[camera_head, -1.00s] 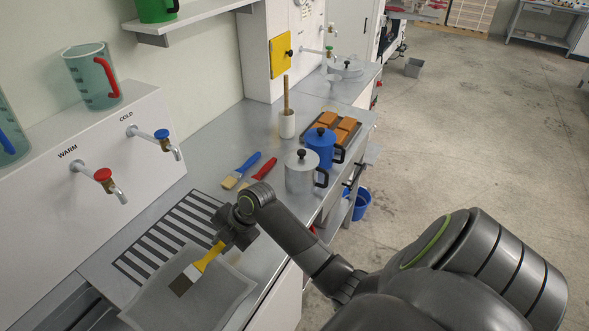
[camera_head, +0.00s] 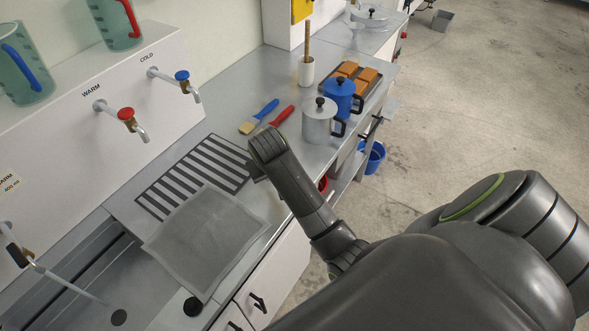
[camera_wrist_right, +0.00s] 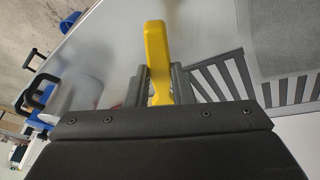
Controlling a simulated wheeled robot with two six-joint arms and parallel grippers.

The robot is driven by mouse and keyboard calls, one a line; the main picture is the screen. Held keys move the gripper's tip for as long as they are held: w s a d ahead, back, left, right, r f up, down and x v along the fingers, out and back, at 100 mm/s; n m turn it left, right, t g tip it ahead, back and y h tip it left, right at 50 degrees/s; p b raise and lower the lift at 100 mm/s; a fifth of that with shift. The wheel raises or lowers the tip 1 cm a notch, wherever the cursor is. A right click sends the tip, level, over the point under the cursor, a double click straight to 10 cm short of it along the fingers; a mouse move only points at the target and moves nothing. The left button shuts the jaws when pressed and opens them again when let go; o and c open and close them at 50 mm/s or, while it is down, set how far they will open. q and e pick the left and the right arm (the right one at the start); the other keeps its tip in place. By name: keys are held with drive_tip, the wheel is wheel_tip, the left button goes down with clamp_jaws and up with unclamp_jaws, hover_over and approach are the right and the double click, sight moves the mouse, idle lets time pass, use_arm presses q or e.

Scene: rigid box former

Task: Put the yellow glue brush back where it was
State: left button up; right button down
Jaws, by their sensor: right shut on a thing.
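The yellow glue brush (camera_wrist_right: 156,45) is in my right gripper (camera_wrist_right: 158,85). In the right wrist view its yellow handle sits between the two fingers, which are shut on it. Its bristles are not visible. In the head view my right arm's wrist hides the brush and the fingers; the wrist is over the counter near the front edge, beside the striped grate. A blue brush (camera_head: 260,116) and a red-handled brush (camera_head: 281,117) lie on the counter beyond the wrist. My left gripper is not in view.
A grey mesh sheet (camera_head: 205,240) lies on the counter, overlapping the striped grate (camera_head: 185,180). A silver pot (camera_head: 317,124) and a blue pot (camera_head: 340,93) stand right of the brushes. A white holder (camera_head: 306,72) with a wooden stick stands behind. Taps line the wall side.

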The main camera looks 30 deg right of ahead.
drive_tip(key=m, duration=0.2)
drive_tip(key=r+m, duration=0.1)
drive_tip(key=m, duration=0.1)
drive_tip(key=d+m+g+h, duration=0.1)
drive_tip(key=m, duration=0.1)
drive_tip(key=shift+s+d+r, duration=0.1)
drive_tip(key=shift+s+r, duration=0.2)
drive_tip(key=f+m, duration=0.1)
drive_tip(key=m, duration=0.1)
drive_tip(key=f+m+g+p, duration=0.1)
drive_tip(key=m, duration=0.1)
drive_tip(key=s+d+f+m, duration=0.1)
drive_tip(key=f+m, duration=0.1)
drive_tip(key=shift+h, duration=0.3)
drive_tip(key=shift+w+f+p, duration=0.1)
drive_tip(key=shift+f+p, duration=0.45)
drive_tip(key=shift+f, duration=1.7)
drive_tip(key=c, duration=1.3)
unclamp_jaws()
drive_tip(key=shift+f, duration=0.1)
drive_tip(key=shift+o, duration=0.2)
